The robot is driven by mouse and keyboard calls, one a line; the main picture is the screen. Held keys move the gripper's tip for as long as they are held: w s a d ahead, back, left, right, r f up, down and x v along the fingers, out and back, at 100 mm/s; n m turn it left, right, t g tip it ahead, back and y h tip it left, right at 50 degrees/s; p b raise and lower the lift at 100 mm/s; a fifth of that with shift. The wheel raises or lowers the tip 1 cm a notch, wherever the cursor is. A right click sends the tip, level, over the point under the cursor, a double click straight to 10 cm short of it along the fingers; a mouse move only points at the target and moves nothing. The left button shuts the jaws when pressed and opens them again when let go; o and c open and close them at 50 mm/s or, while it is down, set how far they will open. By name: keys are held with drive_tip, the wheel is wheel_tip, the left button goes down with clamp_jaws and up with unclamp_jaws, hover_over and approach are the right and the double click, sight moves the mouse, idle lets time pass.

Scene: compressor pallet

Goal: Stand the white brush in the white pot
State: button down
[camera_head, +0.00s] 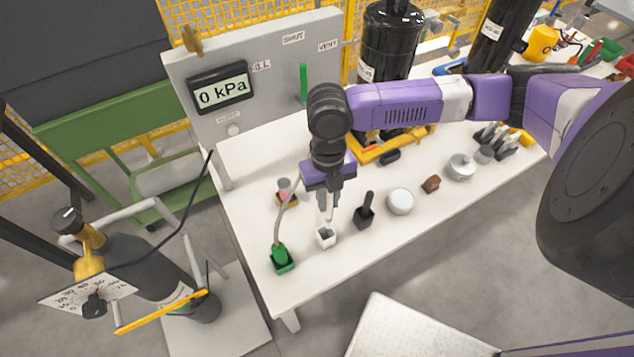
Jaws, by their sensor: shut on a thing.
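The white pot (326,239) is a small square cup standing near the front edge of the white table. My gripper (330,203) points down right above it, shut on the white brush (325,213). The brush looks roughly upright, with its lower end at or just above the pot's mouth. My gripper and wrist hide much of the brush. I cannot tell whether its lower end is inside the pot.
A green pot (283,262) with a green item stands left of the white pot, a black pot (364,217) with a black handle right of it. A white round lid (400,201) and a brown block (431,184) lie further right. A grey gauge panel (265,75) stands behind.

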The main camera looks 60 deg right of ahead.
drive_tip(key=shift+a+n, duration=0.1)
drive_tip(key=shift+n, duration=0.2)
drive_tip(key=shift+w+t+h, duration=0.1)
drive_tip(key=shift+t+h, duration=0.4)
wheel_tip(320, 180, down, 13)
drive_tip(key=b, duration=0.9)
drive_tip(key=shift+r+b, duration=0.15)
drive_tip(key=shift+b, duration=0.25)
drive_tip(key=shift+f+b, duration=0.4)
drive_tip(key=shift+f, duration=0.2)
idle(0.6)
drive_tip(key=c, duration=1.3)
unclamp_jaws()
drive_tip(key=shift+o, duration=0.2)
